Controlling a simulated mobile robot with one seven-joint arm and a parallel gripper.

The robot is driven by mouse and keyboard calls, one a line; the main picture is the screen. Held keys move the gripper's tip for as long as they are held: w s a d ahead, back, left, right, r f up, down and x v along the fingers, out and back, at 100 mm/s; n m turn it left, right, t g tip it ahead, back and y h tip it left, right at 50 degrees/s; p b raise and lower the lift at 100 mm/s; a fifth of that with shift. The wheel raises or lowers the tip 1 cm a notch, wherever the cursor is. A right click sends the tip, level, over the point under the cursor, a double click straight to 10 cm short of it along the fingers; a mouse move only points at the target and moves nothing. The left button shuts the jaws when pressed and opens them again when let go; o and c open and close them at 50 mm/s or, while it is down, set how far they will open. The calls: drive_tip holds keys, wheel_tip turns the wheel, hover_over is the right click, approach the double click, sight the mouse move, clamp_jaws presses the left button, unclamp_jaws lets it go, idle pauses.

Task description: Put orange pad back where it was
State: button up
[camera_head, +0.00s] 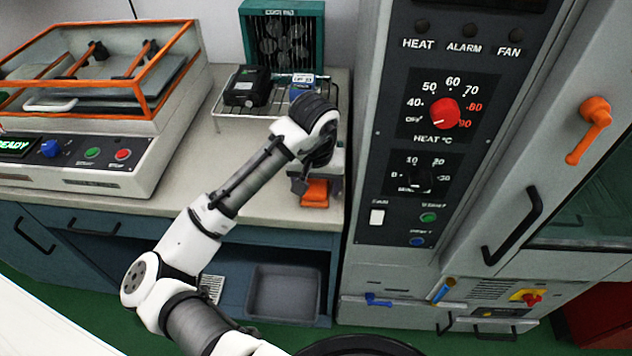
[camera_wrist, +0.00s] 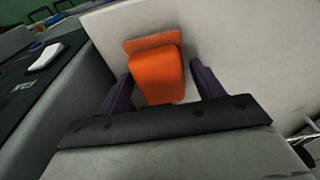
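The orange pad (camera_head: 315,194) is near the front right edge of the light counter (camera_head: 262,205), below my wrist. In the wrist view the orange pad (camera_wrist: 157,75) is a wedge-like block with a wider flange, against a pale surface. My gripper (camera_wrist: 163,82) has its two dark purple fingers apart, one on each side of the pad. A gap shows between the pad and the right finger; the left finger is very close to it, and I cannot tell whether they touch. In the head view my gripper (camera_head: 312,181) partly hides the pad.
A wire rack (camera_head: 232,125) with a black box (camera_head: 247,87) and a blue item (camera_head: 301,86) stands behind my wrist, before a green fan unit (camera_head: 283,38). The tall heat cabinet (camera_head: 400,200) stands close on the right. An orange-framed machine (camera_head: 90,150) fills the left counter.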

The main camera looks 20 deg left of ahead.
sight(315, 189)
drive_tip(key=shift+o, duration=0.8)
drive_tip(key=shift+r, duration=0.3)
wheel_tip(315, 189, up, 12)
drive_tip(key=s, duration=0.1)
drive_tip(key=shift+s+d+f, duration=0.15)
drive_tip(key=shift+s+d, duration=0.1)
drive_tip(key=shift+s, duration=0.1)
